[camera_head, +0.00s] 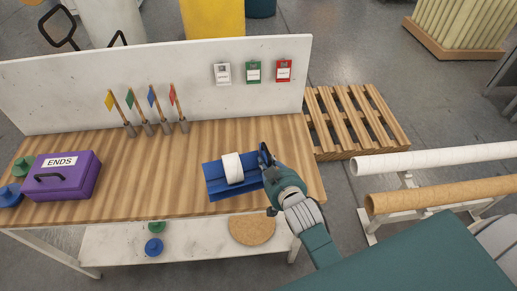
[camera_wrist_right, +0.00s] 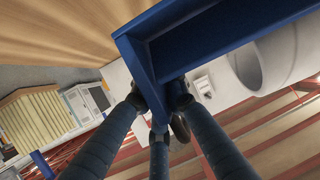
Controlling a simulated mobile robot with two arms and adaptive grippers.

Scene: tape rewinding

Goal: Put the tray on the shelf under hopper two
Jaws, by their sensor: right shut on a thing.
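A blue tray (camera_head: 217,189) with a white roll (camera_head: 233,168) in it is at the right part of the wooden bench top. My right gripper (camera_head: 266,160) is shut on the tray's right end. In the right wrist view my fingers (camera_wrist_right: 160,110) close around the blue end wall of the tray (camera_wrist_right: 200,42), with the white roll (camera_wrist_right: 285,50) beyond. I cannot tell whether the tray touches the bench top or is just above it. A white lower shelf (camera_head: 110,243) runs under the bench. I cannot make out a hopper. My left gripper is not in view.
A purple box labelled ENDS (camera_head: 65,180) stands at the bench's left, beside green and blue pieces. Several small flags (camera_head: 150,110) stand along the back panel (camera_head: 140,70). The lower shelf holds a tan disc (camera_head: 252,230) and small spools (camera_head: 154,246). Bench top mid-left is clear.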

